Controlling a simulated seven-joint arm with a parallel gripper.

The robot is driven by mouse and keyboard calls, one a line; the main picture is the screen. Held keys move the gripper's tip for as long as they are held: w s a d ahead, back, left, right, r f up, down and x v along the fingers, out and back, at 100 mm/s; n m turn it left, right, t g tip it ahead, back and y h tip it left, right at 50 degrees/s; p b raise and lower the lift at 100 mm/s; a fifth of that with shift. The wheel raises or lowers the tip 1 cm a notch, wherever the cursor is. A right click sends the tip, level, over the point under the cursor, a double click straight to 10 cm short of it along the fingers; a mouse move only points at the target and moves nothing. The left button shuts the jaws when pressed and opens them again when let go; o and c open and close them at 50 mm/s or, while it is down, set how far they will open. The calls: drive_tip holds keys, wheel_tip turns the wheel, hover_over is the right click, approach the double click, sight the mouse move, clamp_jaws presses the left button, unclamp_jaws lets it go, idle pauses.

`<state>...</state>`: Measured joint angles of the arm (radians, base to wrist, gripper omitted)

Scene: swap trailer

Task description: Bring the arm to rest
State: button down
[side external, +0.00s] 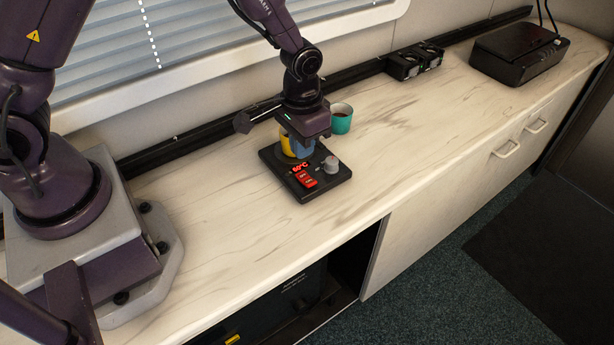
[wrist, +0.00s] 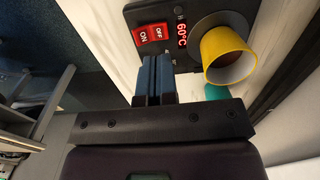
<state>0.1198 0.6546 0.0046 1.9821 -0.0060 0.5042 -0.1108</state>
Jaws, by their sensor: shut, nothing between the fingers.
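My gripper (side external: 303,150) hangs low over the black hot plate (side external: 332,183), fingers pointing down. In the wrist view its blue fingers (wrist: 153,68) are together with nothing between them. The yellow cup (side external: 286,145) is on the hot plate, partly hidden behind my gripper in the side view. In the wrist view the yellow cup (wrist: 229,52) is upright over the round heating area, to the right of the fingers and apart from them. The hot plate's display (side external: 299,167) reads 60°C in red, beside a red ON/OFF switch (side external: 305,179) and a grey knob (side external: 330,163).
A teal cup (side external: 341,119) with dark contents stands on the marble counter (side external: 420,135) just behind the hot plate. A black twin-unit device (side external: 414,62) and a black box (side external: 519,52) stand farther along. A window with blinds (side external: 180,45) is behind. The counter's middle right is clear.

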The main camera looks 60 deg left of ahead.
drive_tip(key=shift+r, duration=0.8)
drive_tip(key=shift+s, duration=0.1)
drive_tip(key=s+a+r+t, duration=0.2)
drive_tip(key=s+r, duration=0.6)
drive_tip(key=r, duration=0.4)
drive_tip(key=s+a+r+t, duration=0.2)
drive_tip(key=s+r+t, duration=0.1)
drive_tip(key=s+r, duration=0.6)
wheel_tip(320, 180, up, 3)
drive_tip(key=shift+s+a+r+t, duration=0.15)
drive_tip(key=shift+t, duration=0.15)
